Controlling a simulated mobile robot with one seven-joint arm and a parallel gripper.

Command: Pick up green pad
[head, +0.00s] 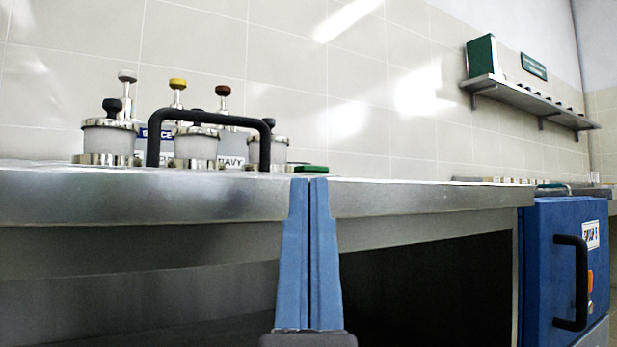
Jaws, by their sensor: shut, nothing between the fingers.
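A small flat green pad (308,169) lies on the steel counter (120,196), right of the pump jars and close to the front edge as seen from here. It shows only as a thin sliver from this low view. My gripper (309,182) has blue fingers pointing up, pressed together with nothing between them. The fingertips stand in front of the counter's front edge, just below the pad in the picture and apart from it. How far the pad lies behind the fingertips I cannot tell.
Several pump jars (196,148) stand on the counter at left, with a black handle bar (210,116) in front. A blue cabinet (549,262) with a black handle stands at right. A wall shelf (520,92) holds a green box (482,57). Under the counter it is dark and open.

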